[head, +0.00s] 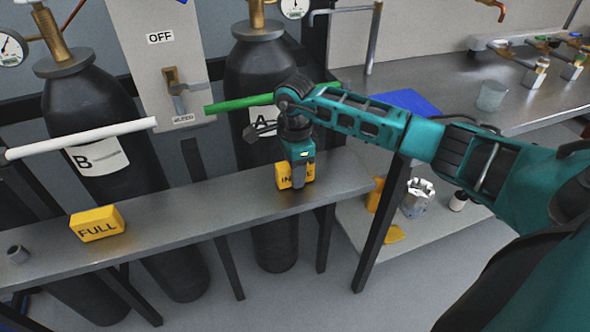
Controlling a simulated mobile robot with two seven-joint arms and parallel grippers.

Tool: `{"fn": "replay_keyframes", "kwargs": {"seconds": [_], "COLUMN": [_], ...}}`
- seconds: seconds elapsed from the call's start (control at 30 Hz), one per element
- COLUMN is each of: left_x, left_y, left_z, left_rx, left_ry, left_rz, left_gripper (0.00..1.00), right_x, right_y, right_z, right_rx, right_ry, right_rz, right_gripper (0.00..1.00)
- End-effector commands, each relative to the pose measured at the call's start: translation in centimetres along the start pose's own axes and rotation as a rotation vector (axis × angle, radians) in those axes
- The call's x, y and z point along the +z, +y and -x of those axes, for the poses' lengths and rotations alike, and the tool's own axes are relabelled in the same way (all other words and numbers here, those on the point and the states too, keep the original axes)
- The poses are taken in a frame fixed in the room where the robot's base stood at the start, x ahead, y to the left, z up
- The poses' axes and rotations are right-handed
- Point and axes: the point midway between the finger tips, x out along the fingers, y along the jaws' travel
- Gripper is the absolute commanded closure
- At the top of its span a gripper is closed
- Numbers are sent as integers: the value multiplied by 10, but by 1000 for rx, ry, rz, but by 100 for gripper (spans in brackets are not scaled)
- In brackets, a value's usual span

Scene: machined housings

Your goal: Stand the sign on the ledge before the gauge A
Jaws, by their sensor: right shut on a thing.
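The yellow sign (283,178), with the letters "IN" showing, is upright at the ledge (190,209) in front of the black cylinder labelled A (262,65). My right gripper (299,176) reaches down from above and is shut on this sign, covering part of its face. The sign's lower edge is at the ledge top; I cannot tell whether it fully rests there. The gauge (295,7) above cylinder A is cut off by the top edge of the view. My left gripper is not in view.
Another yellow sign reading "FULL" (97,223) stands on the ledge before cylinder B (90,115). White (80,139) and green (238,103) bars cross above the ledge. The ledge between the signs is clear.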

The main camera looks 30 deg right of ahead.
Motion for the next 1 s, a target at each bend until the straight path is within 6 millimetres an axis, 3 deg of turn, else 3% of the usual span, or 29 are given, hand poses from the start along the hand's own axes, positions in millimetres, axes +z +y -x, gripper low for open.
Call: {"fn": "replay_keyframes", "kwargs": {"seconds": [0.07, 0.1, 0.37, 0.73, 1.0], "left_x": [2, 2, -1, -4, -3], "left_y": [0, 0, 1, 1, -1], "left_z": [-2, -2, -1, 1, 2], "left_rx": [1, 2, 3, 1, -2], "left_ry": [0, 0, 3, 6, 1], "left_rz": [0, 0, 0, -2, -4], "left_gripper": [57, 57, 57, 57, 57], "right_x": [0, 0, 0, 0, 0], "right_y": [0, 0, 0, -1, -1], "right_z": [-4, -4, -3, 7, 63], "right_rx": [0, 0, 0, -3, -5], "right_ry": [1, 1, 0, -1, -1], "right_rz": [0, 0, 0, 0, 0], "right_gripper": [95, 63, 38, 38, 38]}}
